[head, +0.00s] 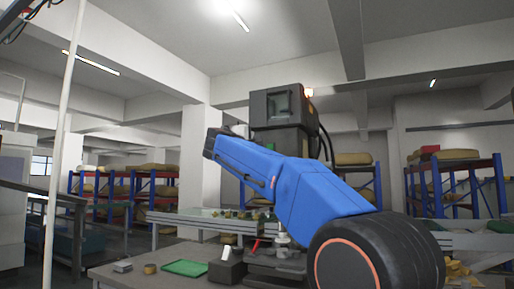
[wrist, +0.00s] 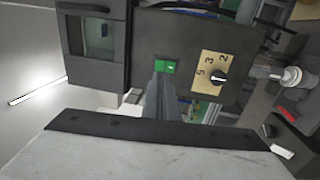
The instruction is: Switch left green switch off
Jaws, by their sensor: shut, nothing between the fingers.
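A green switch (wrist: 166,67) sits on the dark front panel (wrist: 190,30) of the machine in the wrist view. My gripper (wrist: 161,80) is shut and empty, its narrow grey fingers pointing at the panel just below and left of the switch. The fingertips overlap the switch's lower left edge in the picture; I cannot tell whether they touch it. Part of the switch may be hidden, and its on or off position is unclear. Only one green switch shows. In the head view my blue arm covers the lower machine, and my gripper cannot be made out.
A black dial (wrist: 219,76) on a tan numbered plate is right of the switch. A windowed box (wrist: 92,38) is at the left, also seen in the head view (head: 284,106). A metal fitting (wrist: 285,76) sticks out at the right. A green tray (head: 186,268) lies on the table.

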